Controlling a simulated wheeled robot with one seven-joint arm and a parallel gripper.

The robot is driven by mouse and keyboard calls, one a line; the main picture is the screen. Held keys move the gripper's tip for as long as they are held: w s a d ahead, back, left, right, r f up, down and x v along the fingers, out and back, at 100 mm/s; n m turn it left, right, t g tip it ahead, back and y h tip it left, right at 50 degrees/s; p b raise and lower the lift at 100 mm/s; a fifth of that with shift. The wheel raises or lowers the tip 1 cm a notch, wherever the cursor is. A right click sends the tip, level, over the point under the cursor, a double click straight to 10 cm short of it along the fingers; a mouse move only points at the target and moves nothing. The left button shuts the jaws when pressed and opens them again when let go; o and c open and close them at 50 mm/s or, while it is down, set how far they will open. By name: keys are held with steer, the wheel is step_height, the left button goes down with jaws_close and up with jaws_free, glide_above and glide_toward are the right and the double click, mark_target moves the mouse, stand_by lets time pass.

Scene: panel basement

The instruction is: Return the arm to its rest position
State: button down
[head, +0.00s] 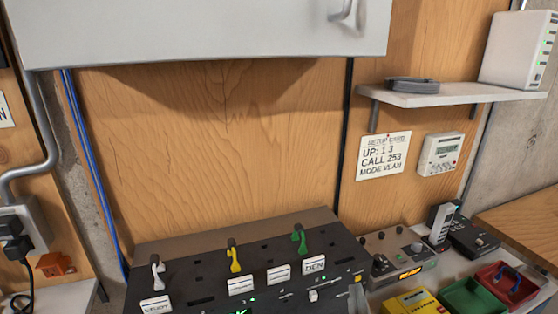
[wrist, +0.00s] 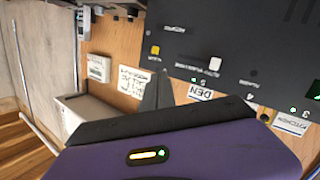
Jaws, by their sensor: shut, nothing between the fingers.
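My gripper (wrist: 158,90) shows in the wrist view as dark grey fingers, closed together and empty. They extend past the purple casing of my own wrist, which fills the bottom of that view. The fingers appear in front of the dark switch panel (wrist: 235,50) and the plywood; I cannot tell their distance from them. My arm does not show in the head view. There the dark panel (head: 205,300) stands at the bottom middle, with a white lever (head: 156,271), a yellow lever (head: 233,256) and a green lever (head: 300,239).
A grey cabinet (head: 200,30) hangs above the panel. A shelf (head: 450,95) at right holds a white box (head: 518,50). A setup card (head: 383,157) and a small meter (head: 440,153) are on the wall. A grey device (head: 395,260), a green tray (head: 470,296) and a red tray (head: 508,284) crowd the lower right.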

steer(key=s+d+f+m+y, duration=0.1)
steer(key=s+f, duration=0.2)
steer(key=s, duration=0.8)
steer(key=s+d+f+y+b, duration=0.1)
steer(key=s+f, duration=0.3)
steer(key=s, duration=0.7)
steer(key=s+d+f+m+g+y+b, duration=0.1)
steer(key=s+d+f, duration=0.2)
steer(key=s, duration=0.9)
steer(key=shift+f+m, duration=0.3)
steer(key=shift+f, duration=0.2)
steer(key=shift+s+d, duration=0.1)
